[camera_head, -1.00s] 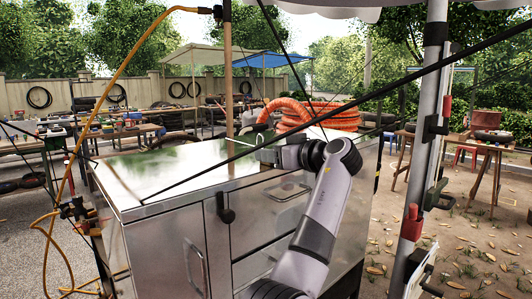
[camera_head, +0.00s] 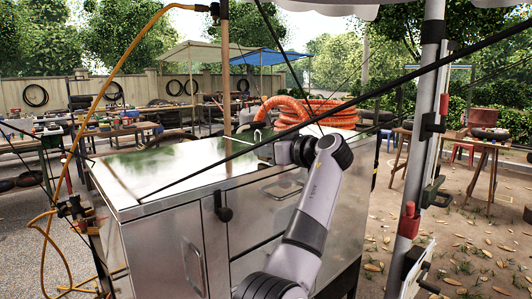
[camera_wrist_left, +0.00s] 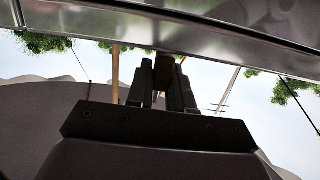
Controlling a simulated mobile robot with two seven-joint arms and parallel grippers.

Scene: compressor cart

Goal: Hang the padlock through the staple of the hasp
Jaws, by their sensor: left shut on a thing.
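In the left wrist view, the two dark fingers (camera_wrist_left: 164,82) are shut on a small brown thing (camera_wrist_left: 164,68), probably the padlock's body. A small pale loop (camera_head: 257,135) shows just above the gripper; I cannot tell whether it is the shackle. A black fitting (camera_head: 224,213) sits on the cart's front, left of my arm. I cannot make out the hasp's staple clearly. My right gripper is not in view.
A coiled orange hose (camera_head: 300,112) lies at the cart's back right. A yellow hose (camera_head: 72,150) hangs at the left. A grey pole (camera_head: 420,150) with clamps stands at the right. The cart's top left is clear.

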